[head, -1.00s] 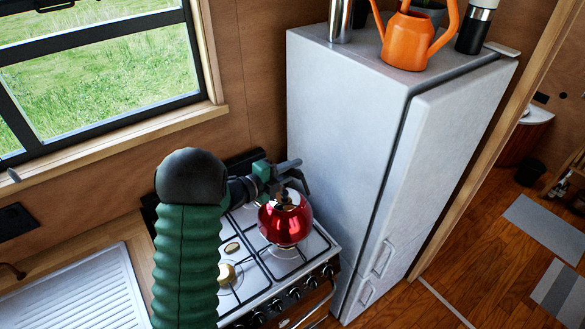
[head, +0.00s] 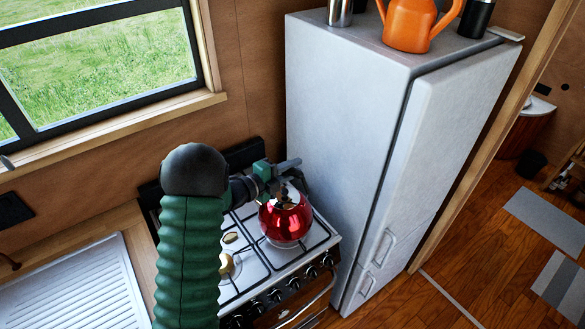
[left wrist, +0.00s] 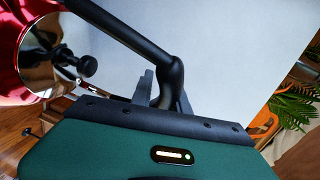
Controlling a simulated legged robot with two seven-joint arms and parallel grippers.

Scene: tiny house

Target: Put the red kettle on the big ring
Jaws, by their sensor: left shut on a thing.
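The red kettle (head: 285,224) is shiny and round. It is over the right side of the stove top (head: 252,275), above or on a front right ring; I cannot tell whether it touches. My left gripper (head: 291,175) is shut on the kettle's handle above the body. In the left wrist view the black handle (left wrist: 168,72) runs between the fingers, with the kettle's shiny lid (left wrist: 42,50) at the upper left. Smaller brass burner caps show on the left side: a back one (head: 230,238) and a larger front one (head: 224,264). The ring under the kettle is mostly hidden.
A tall grey fridge (head: 345,130) stands right beside the stove, with an orange watering can (head: 408,25) on top. A ribbed sink drainer (head: 75,285) lies left of the stove. The wall and window sill (head: 120,128) are behind.

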